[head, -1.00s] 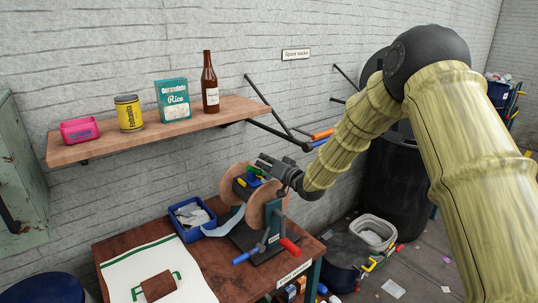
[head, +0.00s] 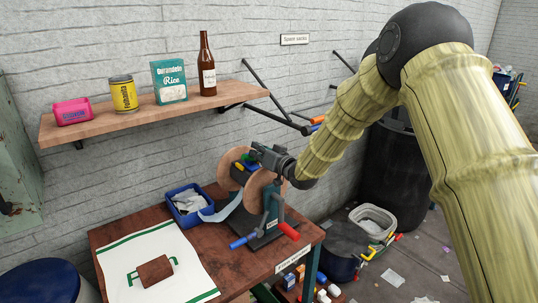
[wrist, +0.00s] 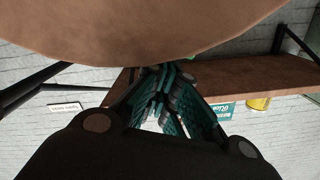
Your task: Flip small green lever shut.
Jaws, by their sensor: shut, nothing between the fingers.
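The reel machine (head: 275,210) stands on the brown table, with two tan discs (head: 262,187). A small green part (head: 247,157), likely the green lever, shows at the top by the left disc, above small yellow (head: 239,167) and blue parts. My gripper (head: 258,152) is at the machine's top, right beside the green part and partly covering it. Contact and the lever's angle cannot be told. In the wrist view, my gripper's fingers (wrist: 160,78) are together and empty, just below a large tan disc (wrist: 150,30). A bright green bit (wrist: 280,40) shows beyond that disc.
A wooden shelf (head: 140,119) with a pink box, yellow can, rice box and bottle is on the wall behind. A blue bin (head: 190,203) stands left of the machine. Blue (head: 243,241) and red (head: 289,231) handles stick out in front. A white mat (head: 195,270) lies front left.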

